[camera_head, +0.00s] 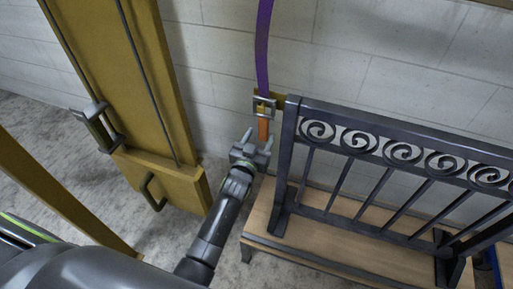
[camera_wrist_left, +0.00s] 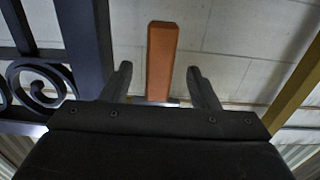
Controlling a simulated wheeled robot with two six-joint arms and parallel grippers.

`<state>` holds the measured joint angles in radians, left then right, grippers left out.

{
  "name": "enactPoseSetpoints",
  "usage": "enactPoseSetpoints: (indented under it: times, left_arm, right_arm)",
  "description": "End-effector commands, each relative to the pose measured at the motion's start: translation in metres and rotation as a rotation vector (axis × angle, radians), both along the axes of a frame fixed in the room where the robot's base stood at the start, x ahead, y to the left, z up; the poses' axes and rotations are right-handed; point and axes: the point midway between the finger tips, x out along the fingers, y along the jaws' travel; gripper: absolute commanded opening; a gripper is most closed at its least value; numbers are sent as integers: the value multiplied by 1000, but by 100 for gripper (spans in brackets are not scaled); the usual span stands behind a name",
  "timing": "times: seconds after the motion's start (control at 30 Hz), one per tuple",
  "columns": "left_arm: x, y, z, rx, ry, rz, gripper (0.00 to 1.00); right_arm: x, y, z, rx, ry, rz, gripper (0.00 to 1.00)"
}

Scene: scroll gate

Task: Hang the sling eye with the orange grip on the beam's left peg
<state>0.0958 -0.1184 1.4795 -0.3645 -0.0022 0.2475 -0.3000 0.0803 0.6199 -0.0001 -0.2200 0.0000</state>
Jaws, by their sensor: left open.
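The orange grip (camera_head: 263,129) hangs below a metal buckle-like fitting (camera_head: 264,106) at the lower end of a purple sling (camera_head: 263,45). My left gripper (camera_head: 258,140) is open just below and at the grip, with its fingers pointing up toward it. In the left wrist view the orange grip (camera_wrist_left: 161,60) stands upright between the two spread fingers of the gripper (camera_wrist_left: 160,82), with a gap on each side. Whether it is deep between the fingers I cannot tell. I cannot make out the beam's left peg. My right gripper is not in view.
A dark scroll gate (camera_head: 402,151) stands on a wooden bench (camera_head: 258,222) close to the right of my left gripper. A yellow column (camera_head: 150,70) with a handle (camera_head: 152,192) stands at the left. A pale block wall (camera_head: 215,55) is behind. Floor shows between column and bench.

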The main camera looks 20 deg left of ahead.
Motion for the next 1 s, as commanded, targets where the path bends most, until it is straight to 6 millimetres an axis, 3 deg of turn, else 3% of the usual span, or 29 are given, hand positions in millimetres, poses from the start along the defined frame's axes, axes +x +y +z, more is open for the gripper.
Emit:
enactPoseSetpoints:
  times: [0.3,0.6,0.9,1.0]
  left_arm:
    - [25,-1,-3,1,-2,-1,55]
    - [35,-1,0,0,0,0,55]
    - [35,-1,0,0,0,0,55]
    - [35,-1,0,0,0,0,41]
  right_arm:
    - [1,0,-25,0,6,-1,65]
    - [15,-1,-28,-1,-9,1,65]
    - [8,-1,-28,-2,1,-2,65]
    - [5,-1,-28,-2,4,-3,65]
